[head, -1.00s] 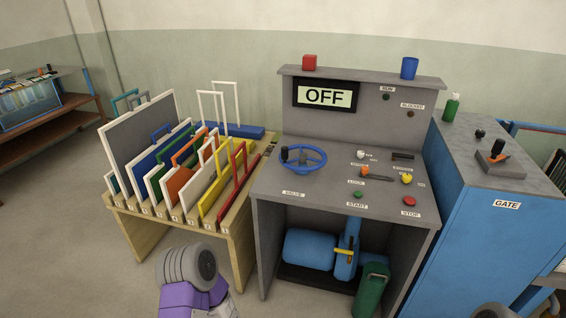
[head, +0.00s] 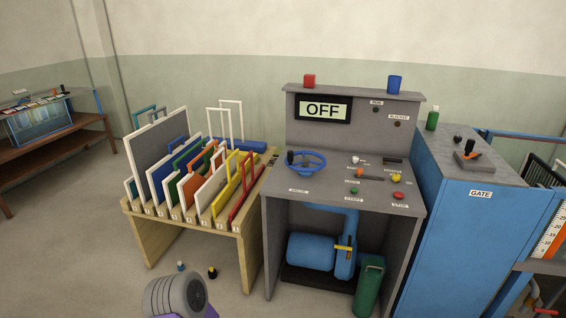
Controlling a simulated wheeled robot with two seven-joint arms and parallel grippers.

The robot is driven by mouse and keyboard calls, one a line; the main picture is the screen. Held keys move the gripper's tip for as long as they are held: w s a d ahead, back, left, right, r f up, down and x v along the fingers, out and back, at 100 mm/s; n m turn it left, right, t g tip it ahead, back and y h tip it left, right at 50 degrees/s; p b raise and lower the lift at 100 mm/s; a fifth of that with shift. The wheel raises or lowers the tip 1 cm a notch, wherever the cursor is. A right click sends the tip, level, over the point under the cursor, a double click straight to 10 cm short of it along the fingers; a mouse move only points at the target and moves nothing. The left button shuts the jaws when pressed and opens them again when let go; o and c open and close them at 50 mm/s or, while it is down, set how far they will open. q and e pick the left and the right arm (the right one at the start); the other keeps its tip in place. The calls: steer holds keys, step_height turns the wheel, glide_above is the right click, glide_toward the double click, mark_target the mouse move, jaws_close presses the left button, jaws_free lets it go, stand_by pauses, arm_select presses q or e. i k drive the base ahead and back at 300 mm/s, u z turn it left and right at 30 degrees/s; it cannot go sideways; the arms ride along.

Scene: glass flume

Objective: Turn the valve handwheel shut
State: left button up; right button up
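The valve handwheel (head: 308,167) is a blue spoked wheel with a dark upright knob on its left side. It lies on the left part of the grey console (head: 333,193), behind a label that reads VALVE. The display (head: 322,109) on the console's back panel reads OFF. Neither gripper shows in the head view. Only a grey and purple link of my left arm shows at the bottom left, well short of the console. Nothing touches the handwheel.
A wooden rack (head: 190,222) of coloured framed plates stands left of the console. A blue GATE cabinet (head: 455,235) stands at its right. Other console controls sit right of the wheel. Floor at left is clear.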

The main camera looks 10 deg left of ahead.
mark_target(289, 159)
steer(key=u, duration=0.7)
steer(key=i, duration=0.85)
steer(key=u, duration=0.65)
steer(key=i, duration=1.1)
steer(key=z, duration=0.35)
